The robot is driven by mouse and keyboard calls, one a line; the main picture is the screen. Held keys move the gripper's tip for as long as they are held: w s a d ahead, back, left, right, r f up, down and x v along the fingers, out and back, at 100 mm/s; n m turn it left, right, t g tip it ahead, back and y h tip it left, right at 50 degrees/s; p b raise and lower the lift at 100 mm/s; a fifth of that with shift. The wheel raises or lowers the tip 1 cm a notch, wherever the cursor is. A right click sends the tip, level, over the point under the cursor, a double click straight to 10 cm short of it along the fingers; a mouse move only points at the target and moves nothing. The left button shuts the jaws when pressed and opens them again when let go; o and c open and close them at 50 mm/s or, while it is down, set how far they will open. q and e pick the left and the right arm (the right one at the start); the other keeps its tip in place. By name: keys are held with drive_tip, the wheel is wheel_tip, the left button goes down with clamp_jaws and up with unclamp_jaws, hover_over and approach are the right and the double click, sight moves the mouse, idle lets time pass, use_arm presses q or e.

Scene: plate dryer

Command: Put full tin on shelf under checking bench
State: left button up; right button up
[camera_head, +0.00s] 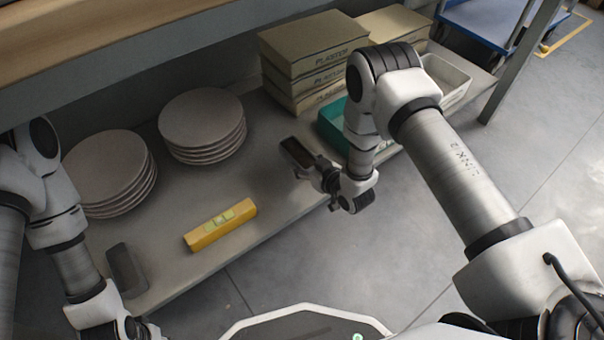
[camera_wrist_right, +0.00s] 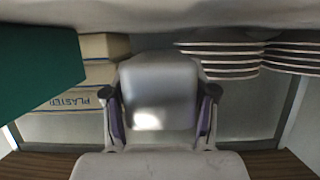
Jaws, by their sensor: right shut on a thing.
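My right gripper (camera_head: 326,181) is shut on a small grey metal tin (camera_head: 297,153), with a dark top face inside a lighter rim. The tin is over the front part of the grey shelf (camera_head: 270,190) under the bench; I cannot tell whether it touches the shelf. In the right wrist view the tin (camera_wrist_right: 160,90) fills the space between the two fingers (camera_wrist_right: 160,108). The bench (camera_head: 110,40) shows as a wooden edge above. My left gripper (camera_head: 140,330) is at the bottom left, partly cut off, and its jaws are unclear.
Two stacks of plates (camera_head: 202,120) (camera_head: 108,168) stand on the left. A yellow spirit level (camera_head: 220,225) and a dark grey block (camera_head: 126,270) lie near the front edge. Plaster boxes (camera_head: 312,50), a teal box (camera_head: 330,127) and a pale tray (camera_head: 447,80) are at the right.

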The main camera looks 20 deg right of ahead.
wheel_tip(320, 180, down, 4)
drive_tip(key=shift+f+b, duration=0.1)
drive_tip(key=shift+b, duration=0.85)
drive_tip(key=shift+r, duration=0.2)
drive_tip(key=shift+f, duration=0.15)
drive_tip(key=o, duration=1.6)
